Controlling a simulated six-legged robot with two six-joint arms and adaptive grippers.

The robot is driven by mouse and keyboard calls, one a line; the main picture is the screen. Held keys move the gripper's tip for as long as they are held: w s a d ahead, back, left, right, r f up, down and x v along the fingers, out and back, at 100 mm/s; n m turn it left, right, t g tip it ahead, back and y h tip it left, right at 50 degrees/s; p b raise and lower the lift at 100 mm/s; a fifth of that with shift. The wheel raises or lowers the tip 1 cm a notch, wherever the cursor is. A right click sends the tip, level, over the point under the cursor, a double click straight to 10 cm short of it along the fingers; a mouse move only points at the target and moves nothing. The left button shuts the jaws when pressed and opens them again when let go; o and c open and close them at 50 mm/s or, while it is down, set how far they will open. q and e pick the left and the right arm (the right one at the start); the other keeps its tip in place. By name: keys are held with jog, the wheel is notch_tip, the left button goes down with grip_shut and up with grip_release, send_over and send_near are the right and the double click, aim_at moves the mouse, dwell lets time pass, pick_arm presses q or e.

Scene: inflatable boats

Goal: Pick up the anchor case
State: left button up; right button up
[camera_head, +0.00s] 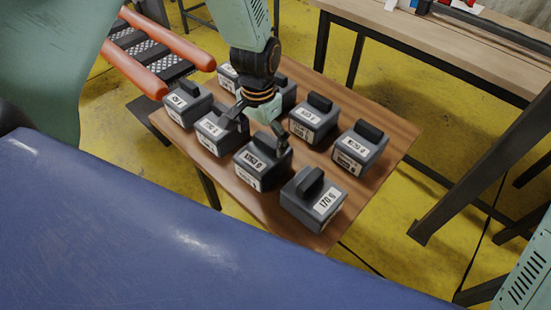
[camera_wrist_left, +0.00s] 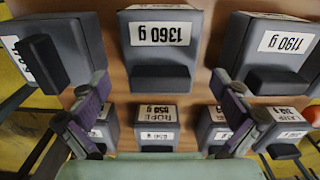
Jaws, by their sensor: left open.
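Several dark grey cases with block handles and white labels stand in two rows on a wooden table. No label reads clearly as anchor, so I cannot tell which case it is. My left gripper (camera_head: 256,136) is open and empty above the near row, pointing down. In the left wrist view its fingers (camera_wrist_left: 160,80) stand apart on either side of the case labelled 1360 g (camera_wrist_left: 160,35); that case also shows in the head view (camera_head: 255,176). I cannot tell whether they touch it. My arm partly hides the far cases. My right gripper is out of view.
The 1190 g case (camera_wrist_left: 280,40) and another case (camera_wrist_left: 60,50) flank the 1360 g one closely. The wooden table (camera_head: 394,150) has little bare room. A blue inflatable surface (camera_head: 180,240) lies in front; a workbench (camera_head: 480,45) stands at the right.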

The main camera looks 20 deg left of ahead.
aim_at(263, 152)
pick_arm(q)
jog(key=shift+w+d+f, duration=0.1)
jog(key=shift+w+f, duration=0.05)
jog(key=shift+w, duration=0.05)
jog(key=shift+d+f, duration=0.15)
jog(key=shift+f, duration=0.15)
jog(key=f, duration=0.2)
jog(key=f+b, duration=0.1)
jog(key=f, duration=0.3)
jog(key=shift+a+f+b, duration=0.15)
jog(key=shift+a+b, duration=0.15)
jog(key=shift+d+f, duration=0.15)
jog(key=shift+f, duration=0.2)
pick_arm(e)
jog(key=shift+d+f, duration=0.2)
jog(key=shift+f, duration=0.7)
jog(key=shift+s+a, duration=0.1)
